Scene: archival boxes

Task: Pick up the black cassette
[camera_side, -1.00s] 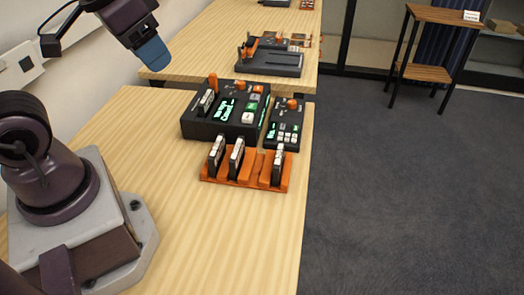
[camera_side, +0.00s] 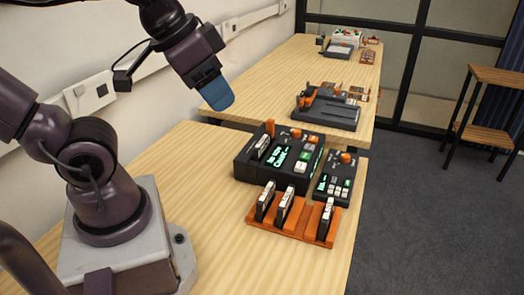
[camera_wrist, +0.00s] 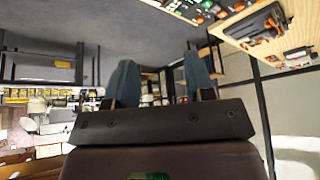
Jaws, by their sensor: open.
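Several cassettes with dark sides and pale edges are in view. Three stand upright in the orange rack (camera_side: 292,230): a left cassette (camera_side: 265,202), a middle cassette (camera_side: 285,204) and a right cassette (camera_side: 326,220). Another cassette (camera_side: 263,147) stands in the top of the black console (camera_side: 250,172). I cannot tell which one the task calls the black cassette. My gripper (camera_side: 216,95) is above the table, up and left of the console, apart from everything. In the wrist view my gripper (camera_wrist: 162,82) shows two blue-grey fingers spread apart with nothing between them.
A small black keypad unit (camera_side: 337,185) with an orange knob stands right of the console. Behind, a second table (camera_side: 255,92) carries a dark device (camera_side: 328,113). The wooden table (camera_side: 195,160) is clear left of the console and rack. A wooden stand (camera_side: 497,75) is at right.

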